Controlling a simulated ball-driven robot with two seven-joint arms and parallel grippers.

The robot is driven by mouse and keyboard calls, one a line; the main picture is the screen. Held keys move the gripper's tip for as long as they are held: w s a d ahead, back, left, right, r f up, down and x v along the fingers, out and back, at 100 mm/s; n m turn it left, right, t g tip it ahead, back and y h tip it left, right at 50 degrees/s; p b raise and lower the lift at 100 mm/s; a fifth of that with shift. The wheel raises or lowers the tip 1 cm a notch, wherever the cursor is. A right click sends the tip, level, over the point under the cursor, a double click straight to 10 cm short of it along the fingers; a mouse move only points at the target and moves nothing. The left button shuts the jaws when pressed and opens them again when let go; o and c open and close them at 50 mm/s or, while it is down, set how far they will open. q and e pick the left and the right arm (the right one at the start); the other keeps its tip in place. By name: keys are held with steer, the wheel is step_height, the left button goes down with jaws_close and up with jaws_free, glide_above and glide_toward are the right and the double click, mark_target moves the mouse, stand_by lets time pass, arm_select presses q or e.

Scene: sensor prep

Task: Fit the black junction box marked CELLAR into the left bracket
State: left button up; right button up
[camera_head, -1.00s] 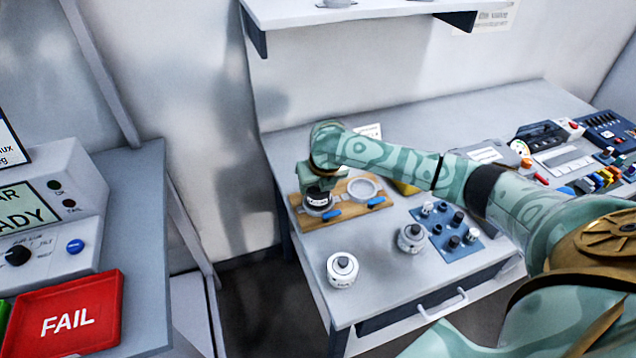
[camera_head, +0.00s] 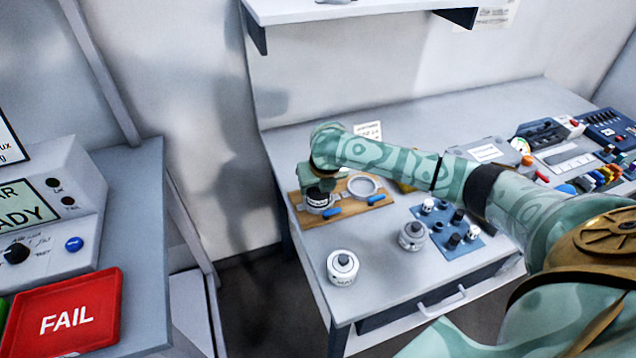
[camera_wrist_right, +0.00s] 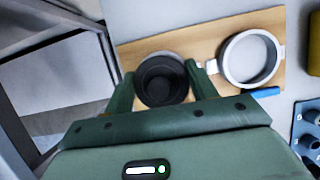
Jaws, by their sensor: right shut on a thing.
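The black junction box (camera_head: 316,199) is at the left bracket (camera_head: 330,213) on the wooden board (camera_head: 296,201); its label is too small to read. The box also shows from above in the right wrist view (camera_wrist_right: 162,80). My right gripper (camera_head: 318,188) is shut on it, with one green finger on each side. I cannot tell whether the box is fully seated, as the gripper hides part of the bracket. The right bracket (camera_head: 378,188), a pale ring, is empty; it also shows in the right wrist view (camera_wrist_right: 226,62). My left gripper is not in view.
A white-and-grey round box (camera_head: 342,268) and a grey one (camera_head: 412,236) stand in front of the board. A blue tray (camera_head: 437,243) of small knobs is to the right. Blue levers (camera_head: 376,200) sit on the board's front. A red FAIL tray (camera_head: 68,312) is at left.

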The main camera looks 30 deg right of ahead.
steer(key=shift+f, duration=0.2)
steer(key=o, duration=0.9)
step_height(320, 180, up, 7)
steer(key=p, duration=0.7)
steer(key=shift+r, duration=0.15)
stand_by(0.5)
